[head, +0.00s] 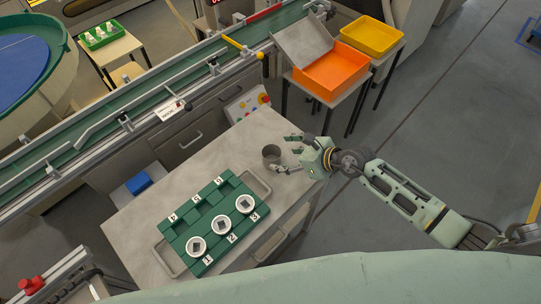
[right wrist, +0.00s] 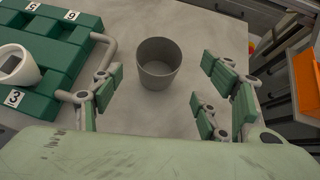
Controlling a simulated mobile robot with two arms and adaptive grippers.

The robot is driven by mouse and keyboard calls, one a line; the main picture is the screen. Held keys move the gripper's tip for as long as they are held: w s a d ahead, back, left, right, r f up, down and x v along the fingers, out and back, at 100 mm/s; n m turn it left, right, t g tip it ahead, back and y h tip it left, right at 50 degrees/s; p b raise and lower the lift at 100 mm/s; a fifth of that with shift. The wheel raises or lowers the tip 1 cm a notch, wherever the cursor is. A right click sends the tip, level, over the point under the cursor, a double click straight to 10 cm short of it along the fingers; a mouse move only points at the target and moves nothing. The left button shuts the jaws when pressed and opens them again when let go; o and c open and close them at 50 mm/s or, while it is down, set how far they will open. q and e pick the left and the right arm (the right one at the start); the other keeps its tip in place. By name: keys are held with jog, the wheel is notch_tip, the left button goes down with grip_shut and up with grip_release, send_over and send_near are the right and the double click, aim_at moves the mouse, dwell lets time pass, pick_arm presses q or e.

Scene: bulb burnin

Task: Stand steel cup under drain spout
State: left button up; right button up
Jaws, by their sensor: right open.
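The steel cup (head: 271,154) stands upright on the grey worktop, near its right edge; in the right wrist view the cup (right wrist: 160,63) is grey, open at the top and looks empty. My right gripper (head: 287,153) is open at the cup's right side. In the right wrist view the right gripper (right wrist: 165,97) has its fingers spread wide, with the cup ahead between them and no clear contact. I cannot pick out a drain spout in either view. My left gripper is not in view.
A green numbered tray (head: 183,230) with white round pieces and metal handles lies left of the cup. A conveyor (head: 92,133) runs behind the worktop (head: 140,215). An orange bin (head: 331,72) and yellow bin (head: 371,37) stand at the back right. A button panel (head: 247,104) sits behind the cup.

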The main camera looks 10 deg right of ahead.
aim_at(264, 155)
jog(key=x, duration=0.4)
jog(key=shift+a+r+p, duration=0.15)
jog(key=shift+r+p, duration=0.05)
jog(key=shift+p, duration=0.1)
jog(key=shift+w+a+f, duration=0.2)
jog(key=shift+f, duration=0.1)
jog(key=c, duration=0.7)
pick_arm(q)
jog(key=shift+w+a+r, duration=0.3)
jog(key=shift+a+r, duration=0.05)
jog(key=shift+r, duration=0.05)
pick_arm(e)
jog(key=c, duration=0.6)
jog(key=shift+c, duration=0.2)
